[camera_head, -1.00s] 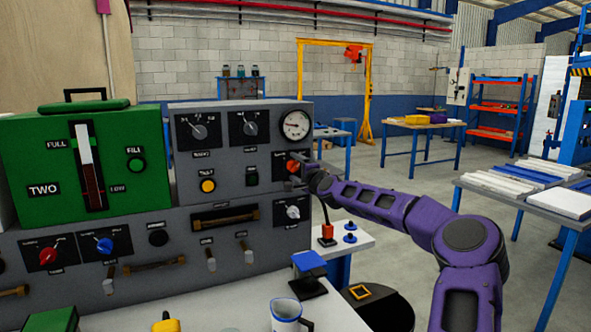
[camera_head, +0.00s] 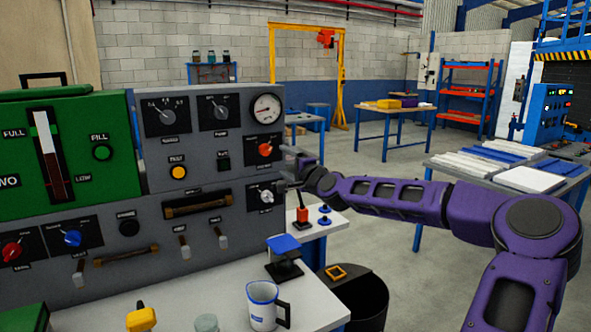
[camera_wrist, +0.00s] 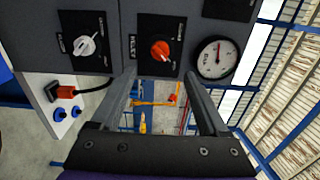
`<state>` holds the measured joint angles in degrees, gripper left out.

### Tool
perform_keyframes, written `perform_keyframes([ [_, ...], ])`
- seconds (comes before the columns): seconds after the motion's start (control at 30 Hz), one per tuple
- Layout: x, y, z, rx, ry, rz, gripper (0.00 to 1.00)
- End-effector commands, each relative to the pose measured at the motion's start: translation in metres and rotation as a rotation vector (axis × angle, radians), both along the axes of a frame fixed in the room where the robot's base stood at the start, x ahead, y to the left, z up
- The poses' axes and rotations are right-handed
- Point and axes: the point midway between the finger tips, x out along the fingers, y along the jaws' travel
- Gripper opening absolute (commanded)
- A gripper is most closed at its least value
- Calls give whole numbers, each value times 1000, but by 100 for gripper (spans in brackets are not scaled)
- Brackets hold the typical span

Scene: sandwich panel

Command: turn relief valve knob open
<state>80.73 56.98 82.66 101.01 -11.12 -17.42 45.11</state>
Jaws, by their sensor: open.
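The orange-red knob (camera_head: 265,150) sits on a black plate at the right side of the grey panel, below the gauge. It also shows in the wrist view (camera_wrist: 160,50), beyond and between the fingertips, with small lettering too blurred to read surely. A white knob (camera_head: 266,196) is below it and shows at the upper left of the wrist view (camera_wrist: 85,45). My gripper (camera_wrist: 160,78) is open and empty. In the head view my gripper (camera_head: 288,166) is beside the panel's right edge, right of the orange-red knob and slightly lower. I see no contact with it.
The round gauge (camera_head: 266,108) is just above the orange-red knob. A black cable and red plug (camera_wrist: 66,92) are near the white knob. A white mug (camera_head: 263,303) and a blue-topped stand (camera_head: 284,247) are on the bench. The floor to the right is partly clear.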

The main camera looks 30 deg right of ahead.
Motion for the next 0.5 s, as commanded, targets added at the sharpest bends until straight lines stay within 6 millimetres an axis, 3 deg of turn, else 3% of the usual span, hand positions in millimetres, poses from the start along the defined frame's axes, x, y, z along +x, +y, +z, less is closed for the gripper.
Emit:
perform_keyframes([
  [0.2,-37,-3,0,0,-1,-2,78],
  [0.5,-53,-2,1,0,-1,0,78],
])
